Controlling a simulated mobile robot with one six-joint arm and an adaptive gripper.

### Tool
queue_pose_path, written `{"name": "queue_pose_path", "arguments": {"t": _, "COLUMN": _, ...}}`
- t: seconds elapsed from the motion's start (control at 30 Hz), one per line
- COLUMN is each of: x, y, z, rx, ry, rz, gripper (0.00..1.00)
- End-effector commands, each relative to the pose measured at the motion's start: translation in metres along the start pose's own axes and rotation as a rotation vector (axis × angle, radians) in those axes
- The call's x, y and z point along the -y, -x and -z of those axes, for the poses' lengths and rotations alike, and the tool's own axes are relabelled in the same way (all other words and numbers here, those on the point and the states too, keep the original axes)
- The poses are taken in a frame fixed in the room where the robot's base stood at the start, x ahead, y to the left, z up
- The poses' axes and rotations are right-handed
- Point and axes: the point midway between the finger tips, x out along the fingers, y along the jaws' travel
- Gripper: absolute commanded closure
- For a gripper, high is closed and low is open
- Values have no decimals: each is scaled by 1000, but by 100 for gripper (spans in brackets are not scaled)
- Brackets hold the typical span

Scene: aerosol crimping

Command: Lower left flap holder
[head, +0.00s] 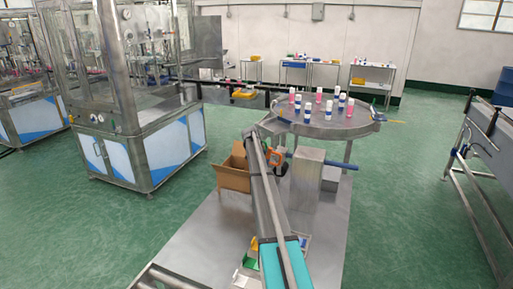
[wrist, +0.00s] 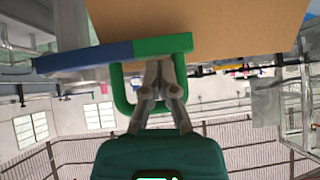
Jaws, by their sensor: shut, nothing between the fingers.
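In the wrist view, a flap holder (wrist: 165,45), a bar half blue and half green with a green loop handle (wrist: 118,95), crosses the upper part of the picture. My gripper (wrist: 160,60) is shut with nothing between its fingers. Its fingertips appear within the loop's outline, near the bar's lower edge; I cannot tell whether they touch it. A brown cardboard surface (wrist: 220,25) fills the area above and behind the bar. In the head view, an open cardboard box (head: 234,172) stands left of the conveyor. The holder and gripper are not clearly distinguishable there.
An orange part (head: 273,157) sits beside the conveyor. A machine cabinet (head: 150,150) stands left; green floor (head: 400,220) is clear right.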

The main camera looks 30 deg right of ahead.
Motion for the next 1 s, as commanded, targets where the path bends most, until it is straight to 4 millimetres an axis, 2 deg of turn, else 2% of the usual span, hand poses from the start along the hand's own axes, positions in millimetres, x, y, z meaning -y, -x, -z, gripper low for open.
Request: {"name": "queue_pose_path", "arguments": {"t": 1.0, "x": -10, "y": -4, "z": 2, "rx": -1, "ry": -9, "rz": -6, "gripper": 100}}
